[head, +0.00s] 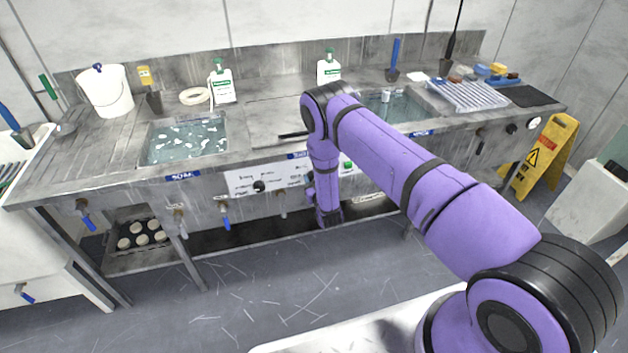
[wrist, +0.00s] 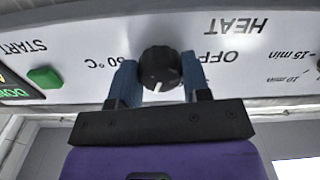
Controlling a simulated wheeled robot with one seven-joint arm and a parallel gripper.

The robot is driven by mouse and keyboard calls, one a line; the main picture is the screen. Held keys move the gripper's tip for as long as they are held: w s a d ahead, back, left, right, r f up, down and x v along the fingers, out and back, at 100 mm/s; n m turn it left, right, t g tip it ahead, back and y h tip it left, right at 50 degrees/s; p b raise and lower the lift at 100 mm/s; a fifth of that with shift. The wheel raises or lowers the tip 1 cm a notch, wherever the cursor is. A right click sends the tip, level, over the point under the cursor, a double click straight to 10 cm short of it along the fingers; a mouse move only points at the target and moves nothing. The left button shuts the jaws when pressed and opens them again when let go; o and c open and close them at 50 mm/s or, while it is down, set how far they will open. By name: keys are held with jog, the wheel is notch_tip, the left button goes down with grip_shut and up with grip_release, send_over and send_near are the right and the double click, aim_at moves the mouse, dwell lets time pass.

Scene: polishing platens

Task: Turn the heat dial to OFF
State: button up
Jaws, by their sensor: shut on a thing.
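The heat dial (wrist: 160,66) is a round black knob on the white panel, seen upside down in the wrist view. HEAT and OFF are printed above and to its right in that picture, and a partly covered °C mark is to its left. A small pale mark shows at the dial's lower edge, away from the OFF print; its exact setting is hard to tell. My gripper (wrist: 158,80) has its two blue fingers on either side of the dial, shut on it. In the head view my arm hides the dial and the gripper.
A green START button (wrist: 45,77) sits beside the dial on the panel (head: 240,181). Another black knob (head: 259,186) is further left. Blue-handled taps (head: 224,216) stick out along the bench front. Water-filled sinks (head: 187,139), bottles (head: 222,84) and a bucket (head: 105,92) are above.

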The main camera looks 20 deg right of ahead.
jog(key=n, duration=2.1)
jog(key=shift+n, duration=0.3)
dwell(0.4)
jog(key=o, duration=0.9)
jog(key=shift+r, duration=0.1)
jog(key=s, duration=1.1)
jog(key=shift+w, duration=0.1)
